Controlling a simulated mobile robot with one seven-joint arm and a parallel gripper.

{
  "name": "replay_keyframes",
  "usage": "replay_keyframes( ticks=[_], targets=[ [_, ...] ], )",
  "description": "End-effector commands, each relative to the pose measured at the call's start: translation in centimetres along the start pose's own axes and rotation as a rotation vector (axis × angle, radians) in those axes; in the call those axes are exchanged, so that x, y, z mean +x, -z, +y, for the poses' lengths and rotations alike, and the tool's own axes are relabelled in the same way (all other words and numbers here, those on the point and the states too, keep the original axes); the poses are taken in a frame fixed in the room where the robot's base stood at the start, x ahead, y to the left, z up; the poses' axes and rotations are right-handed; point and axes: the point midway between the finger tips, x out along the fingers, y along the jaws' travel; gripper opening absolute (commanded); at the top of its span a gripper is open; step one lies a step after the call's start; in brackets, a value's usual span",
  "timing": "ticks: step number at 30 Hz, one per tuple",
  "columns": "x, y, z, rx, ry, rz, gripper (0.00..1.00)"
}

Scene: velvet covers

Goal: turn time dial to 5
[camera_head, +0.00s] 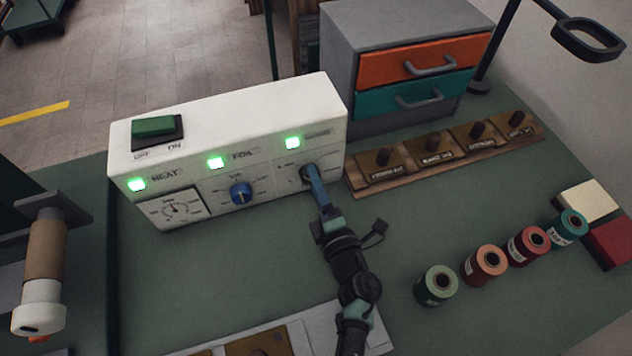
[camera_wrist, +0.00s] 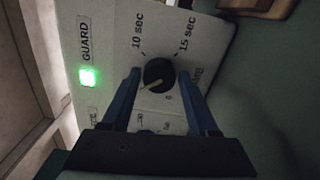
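The white control box (camera_head: 240,130) stands on the green table. Its right-hand dial, the time dial (camera_wrist: 158,75), is dark and round with a pale pointer line aimed to the lower left in the wrist view. The labels "10 sec" and "15 sec" are printed above it; any label by the pointer is not readable. My gripper (camera_wrist: 160,74) has its two blue fingers on either side of the dial, with narrow gaps seeming to show. In the head view my gripper (camera_head: 310,177) covers most of the dial.
The box also carries a blue foil dial (camera_head: 241,193), a heat gauge (camera_head: 174,209), a green switch (camera_head: 154,127) and green lights. A wooden rack of stamps (camera_head: 440,155) and a drawer unit (camera_head: 405,65) stand close right. Several spools (camera_head: 486,262) stand farther right.

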Motion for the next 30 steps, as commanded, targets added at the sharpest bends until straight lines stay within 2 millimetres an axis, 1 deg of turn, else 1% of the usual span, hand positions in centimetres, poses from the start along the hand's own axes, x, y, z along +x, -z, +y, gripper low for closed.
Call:
replay_keyframes(
  ticks=[1,3,11,14,17,20,27,30],
  targets=[
    [0.0,0.0,0.0,0.0,0.0,0.0,0.71],
    [0.0,0.0,0.0,-0.001,0.0,0.0,0.81],
    [0.0,0.0,0.0,-0.001,-0.001,0.0,0.81],
    [-0.4,-0.1,0.0,-0.001,0.0,-0.001,0.81],
    [-1.6,-0.1,0.0,-0.001,0.002,-0.002,0.81],
    [-3.5,0.0,-0.1,-0.001,0.003,-0.002,0.81],
    [-8.8,0.0,-0.2,-0.001,0.003,-0.001,0.81],
    [-10.6,0.0,-0.1,-0.001,0.002,-0.001,0.81]
  ],
)
